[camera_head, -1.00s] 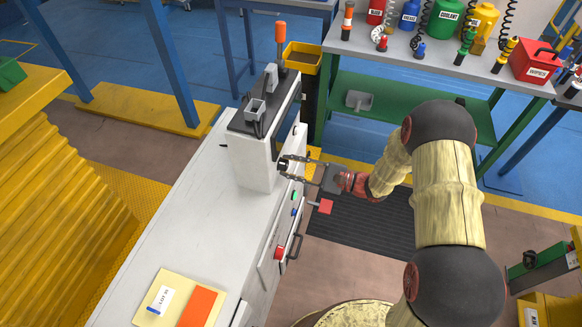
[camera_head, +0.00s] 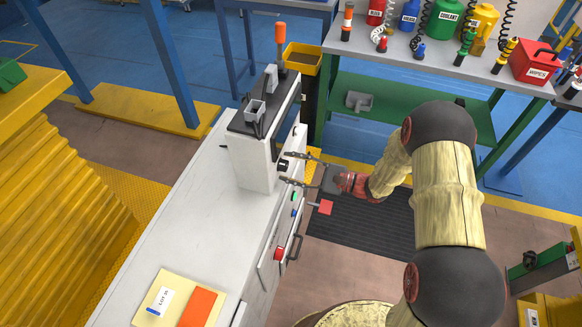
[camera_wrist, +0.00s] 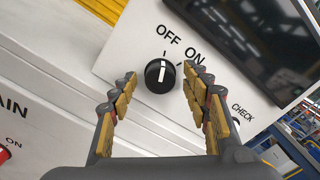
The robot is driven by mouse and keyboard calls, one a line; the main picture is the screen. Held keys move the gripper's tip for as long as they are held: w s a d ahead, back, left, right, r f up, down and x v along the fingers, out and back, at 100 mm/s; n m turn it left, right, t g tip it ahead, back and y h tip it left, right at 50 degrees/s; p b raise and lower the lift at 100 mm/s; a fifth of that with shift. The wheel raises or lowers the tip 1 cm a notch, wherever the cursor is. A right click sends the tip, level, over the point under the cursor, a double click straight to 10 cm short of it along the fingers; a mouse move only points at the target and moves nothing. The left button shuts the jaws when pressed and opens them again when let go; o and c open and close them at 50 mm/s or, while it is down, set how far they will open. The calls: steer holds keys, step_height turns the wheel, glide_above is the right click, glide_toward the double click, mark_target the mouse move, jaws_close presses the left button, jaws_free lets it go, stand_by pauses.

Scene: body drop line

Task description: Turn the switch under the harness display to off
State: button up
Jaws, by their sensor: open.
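The switch under the display is a round black knob (camera_wrist: 158,77) with a white pointer line, on a white panel. In the wrist view its pointer lines up with the OFF mark, not the ON mark. The dark display (camera_wrist: 250,40) is above it. My gripper (camera_wrist: 160,92) is open, with one finger on each side of the knob and visible gaps between. In the head view, the knob (camera_head: 283,165) is on the cabinet's right face, and my gripper (camera_head: 298,168) reaches it from the right with fingers spread.
A red control labelled MAIN (camera_wrist: 4,153) is at the left of the wrist view, and a CHECK label (camera_wrist: 242,114) at the right. Below the knob in the head view are a green button (camera_head: 295,196), a red knob (camera_head: 279,253) and a handle (camera_head: 295,246).

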steer(key=v, duration=1.2)
